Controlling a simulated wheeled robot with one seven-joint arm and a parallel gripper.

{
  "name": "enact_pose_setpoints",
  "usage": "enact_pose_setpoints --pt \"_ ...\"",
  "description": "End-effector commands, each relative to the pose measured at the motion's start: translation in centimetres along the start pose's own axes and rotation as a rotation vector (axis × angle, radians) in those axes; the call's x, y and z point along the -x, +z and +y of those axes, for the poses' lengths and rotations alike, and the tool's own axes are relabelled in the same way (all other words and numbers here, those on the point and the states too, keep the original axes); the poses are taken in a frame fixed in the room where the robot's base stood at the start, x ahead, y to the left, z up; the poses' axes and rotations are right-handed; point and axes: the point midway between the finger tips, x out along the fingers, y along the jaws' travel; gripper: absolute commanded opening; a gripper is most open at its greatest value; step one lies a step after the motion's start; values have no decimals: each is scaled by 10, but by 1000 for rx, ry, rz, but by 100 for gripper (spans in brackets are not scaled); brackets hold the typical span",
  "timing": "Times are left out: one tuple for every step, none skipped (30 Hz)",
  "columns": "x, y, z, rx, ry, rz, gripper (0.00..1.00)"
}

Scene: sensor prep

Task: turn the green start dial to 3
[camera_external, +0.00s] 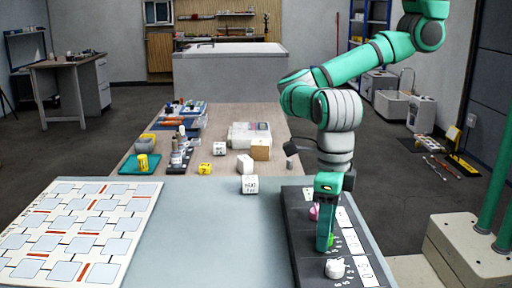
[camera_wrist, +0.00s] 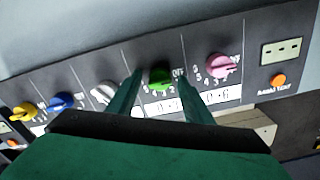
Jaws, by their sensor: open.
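The green start dial (camera_wrist: 159,78) sits on the dark control panel (camera_wrist: 75,80), with numbers around it and a white label below. In the wrist view my gripper (camera_wrist: 158,82) is open, with one finger on each side of the green dial. I cannot tell whether the fingers touch it. In the external view my gripper (camera_external: 325,240) points down over the panel, and a little of the green dial (camera_external: 331,239) shows beside it. The dial's exact setting is too small to read.
A pink dial (camera_wrist: 219,65) is right of the green one, and a white dial (camera_wrist: 104,92) is left. Blue (camera_wrist: 61,102) and yellow (camera_wrist: 24,111) dials lie further left. An orange button (camera_wrist: 278,81) is at the right. A white cube (camera_external: 249,184) stands left of the panel.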

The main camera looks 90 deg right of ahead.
Motion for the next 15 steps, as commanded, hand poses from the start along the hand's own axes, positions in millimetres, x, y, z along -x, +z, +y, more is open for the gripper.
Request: enact_pose_setpoints --pt "0 0 0 0 0 0 46" --pt "0 0 0 0 0 0 46" --pt "0 0 0 0 0 0 46" --pt "0 0 0 0 0 0 39" --pt "0 0 0 0 0 0 32" --pt "0 0 0 0 0 0 22" --pt "0 0 0 0 0 0 15" --pt "0 0 0 0 0 0 8" --pt "0 0 0 0 0 0 5" --pt "0 0 0 0 0 0 5" --pt "0 0 0 -1 0 0 5" --pt "0 0 0 -1 0 0 5" --pt "0 0 0 -2 0 0 5" --pt "0 0 0 -5 0 0 5" --pt "0 0 0 -9 0 0 5"
